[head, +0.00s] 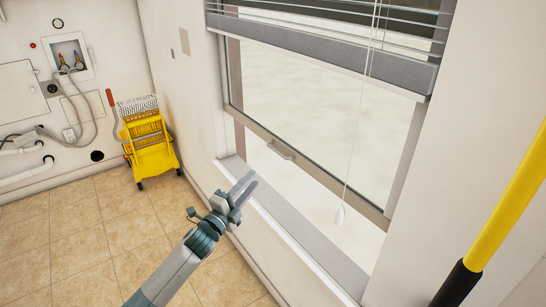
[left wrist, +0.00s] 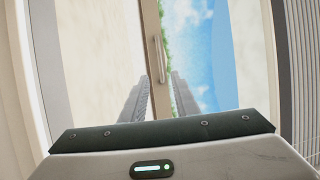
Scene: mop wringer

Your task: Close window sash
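The window sash (head: 316,172) is a framed glass pane, raised, with an open gap between its bottom rail and the sill (head: 300,238). A small handle (head: 281,152) sits on its bottom rail. My left gripper (head: 249,183) is near the sill, below and left of the handle, apart from it. In the left wrist view, the two fingers (left wrist: 160,92) are spread with nothing between them. The handle (left wrist: 163,46) and brown rail (left wrist: 176,65) lie ahead of them, the handle roughly in line with the gap. My right gripper is not in view.
A blind (head: 330,52) covers the window top; its cord with a white pull (head: 340,215) hangs in front of the sash. A yellow mop bucket (head: 150,145) stands in the far corner. A yellow and black pole (head: 505,210) is at right.

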